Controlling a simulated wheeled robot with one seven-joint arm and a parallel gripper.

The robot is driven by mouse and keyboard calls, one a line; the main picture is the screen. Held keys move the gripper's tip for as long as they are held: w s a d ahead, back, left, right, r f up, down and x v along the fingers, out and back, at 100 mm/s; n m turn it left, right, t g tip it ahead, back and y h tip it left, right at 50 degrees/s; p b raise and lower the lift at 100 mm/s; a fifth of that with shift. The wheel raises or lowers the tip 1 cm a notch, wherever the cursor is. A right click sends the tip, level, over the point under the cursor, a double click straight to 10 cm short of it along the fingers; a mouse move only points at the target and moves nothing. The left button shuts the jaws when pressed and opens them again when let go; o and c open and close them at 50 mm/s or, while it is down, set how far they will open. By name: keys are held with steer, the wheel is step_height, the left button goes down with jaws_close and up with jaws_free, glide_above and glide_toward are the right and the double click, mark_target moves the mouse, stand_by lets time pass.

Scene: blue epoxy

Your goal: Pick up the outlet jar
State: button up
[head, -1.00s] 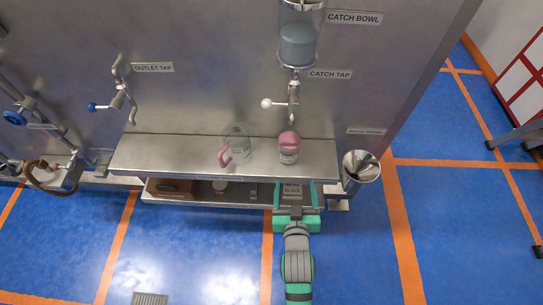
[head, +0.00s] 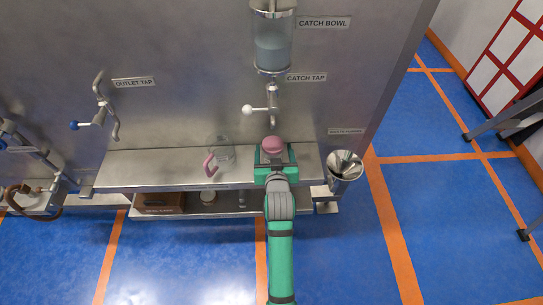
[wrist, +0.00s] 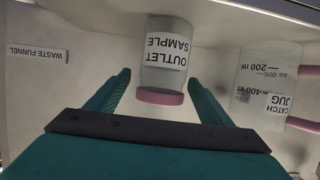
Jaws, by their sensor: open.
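The outlet jar is a small clear jar with a pink lid (head: 272,144), standing on the right part of the steel shelf (head: 150,170). In the wrist view the outlet jar (wrist: 165,75) appears upside down, with a white "OUTLET SAMPLE" label and its pink lid lowest. My gripper (head: 275,153) is at the jar, hiding its body in the head view. In the wrist view my gripper (wrist: 158,82) is open, with one green finger on each side of the jar. Gaps show between the fingers and the jar.
The clear catch jug (head: 220,150) with a pink handle stands left of the jar; it also shows in the wrist view (wrist: 268,80). The catch tap (head: 270,100) hangs above the jar. A metal waste funnel (head: 345,168) stands at the shelf's right end.

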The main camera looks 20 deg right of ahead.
steer(key=shift+x, duration=2.75)
steer(key=shift+a, duration=0.15)
steer(key=c, duration=1)
